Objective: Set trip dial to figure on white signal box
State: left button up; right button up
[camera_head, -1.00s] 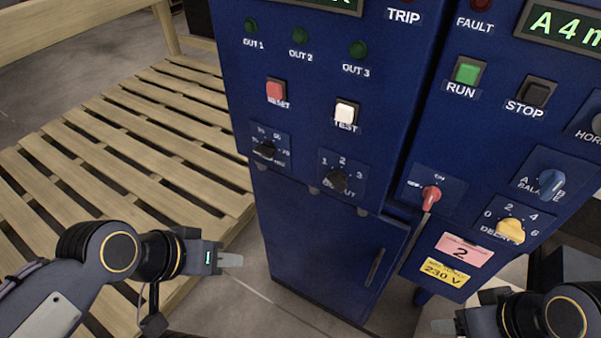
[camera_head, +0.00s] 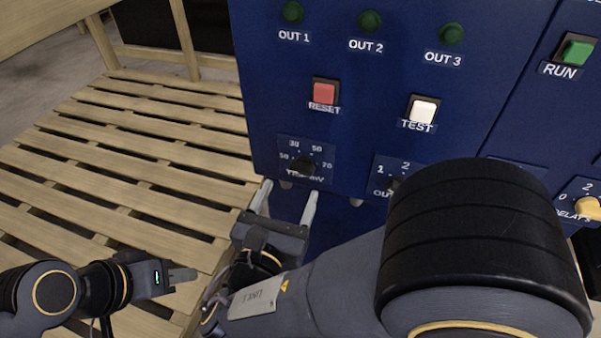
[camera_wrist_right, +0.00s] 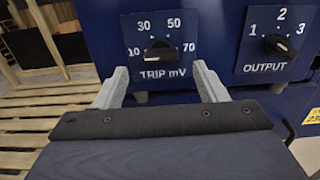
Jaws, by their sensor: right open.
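The trip dial is a black knob (camera_head: 303,165) on the blue cabinet, above a TRIP mV label. In the right wrist view the knob (camera_wrist_right: 158,52) sits among the figures 10, 30, 50 and 70. My right gripper (camera_head: 286,203) is open and empty, just below and in front of the dial. In the wrist view its fingers (camera_wrist_right: 160,76) stand apart on either side below the knob, not touching it. My left gripper (camera_head: 180,276) is at lower left, away from the cabinet. No white signal box is in view.
An OUTPUT dial (camera_wrist_right: 278,44) is right of the trip dial; my right arm partly covers it in the head view. A red RESET button (camera_head: 325,92) and white TEST button (camera_head: 423,110) are above. A wooden pallet (camera_head: 140,150) lies at left.

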aim_at(300, 172)
jog(key=x, duration=0.6)
jog(key=shift+w, duration=0.1)
jog(key=shift+c, duration=0.4)
